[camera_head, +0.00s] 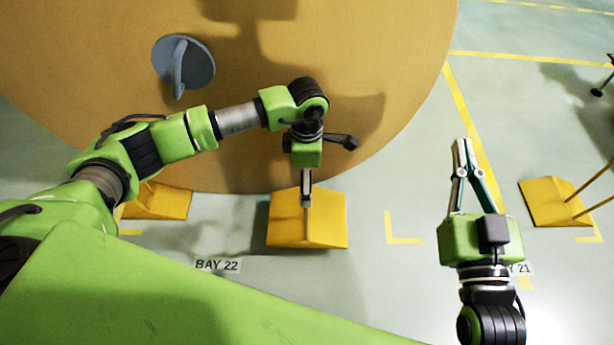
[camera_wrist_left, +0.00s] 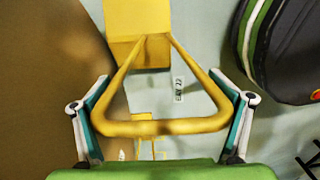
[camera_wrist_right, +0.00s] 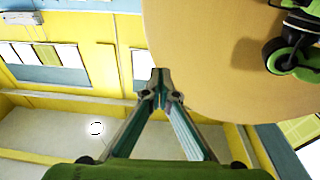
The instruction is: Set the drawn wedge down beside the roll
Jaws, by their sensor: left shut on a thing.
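The yellow wedge (camera_head: 330,222) is at the foot of the large brown roll (camera_head: 400,60), in front of its lower edge. A shadow shows along its front; I cannot tell whether it rests on the floor or touches the roll. My left gripper (camera_head: 306,196) is above it, shut on its handle. In the left wrist view the yellow loop handle (camera_wrist_left: 165,127) runs between the fingers, with the wedge body (camera_wrist_left: 138,18) beyond. My right gripper (camera_head: 461,143) is shut and empty, over the floor right of the roll; its fingertips meet in the right wrist view (camera_wrist_right: 160,76).
Another yellow wedge (camera_head: 172,203) lies by the roll at left, partly behind my arm. A third wedge (camera_head: 545,200) with long handle bars stands at right. A yellow corner mark (camera_head: 402,240) is on clear floor. A grey-blue plug (camera_head: 200,62) sticks out of the roll's face.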

